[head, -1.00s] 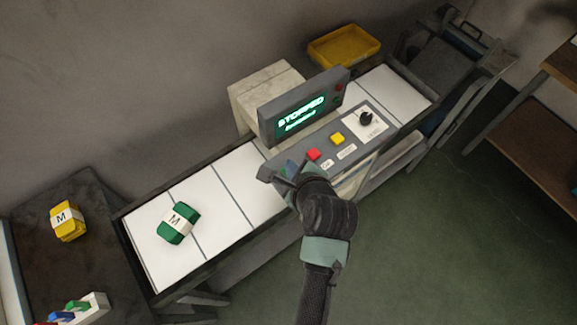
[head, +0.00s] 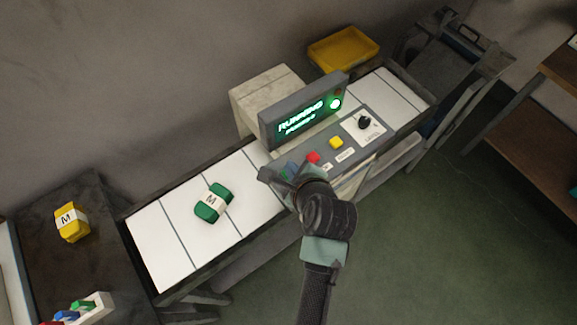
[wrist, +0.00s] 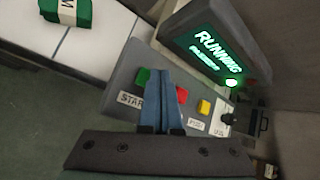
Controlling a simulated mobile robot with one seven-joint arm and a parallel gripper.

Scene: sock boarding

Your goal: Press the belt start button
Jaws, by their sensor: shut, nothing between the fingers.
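The control panel (head: 322,158) stands beside the belt, with a red button (head: 313,157), a yellow button (head: 336,142) and a black knob (head: 365,122). The green start button (wrist: 142,78) shows in the wrist view above a label partly reading "START"; my gripper largely hides it in the head view. My gripper (head: 287,172) is shut and empty at the panel's left end. In the wrist view its blue fingers (wrist: 153,72) overlap the green button's right side; I cannot tell whether they touch it. The screen (head: 300,117) reads "RUNNING" and a green lamp (head: 335,104) glows.
A green sock bundle marked M (head: 212,203) lies on the white belt (head: 160,245). A yellow bundle (head: 72,222) sits on the dark left table. A yellow tray (head: 343,48) is behind the belt. Open floor lies at front right.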

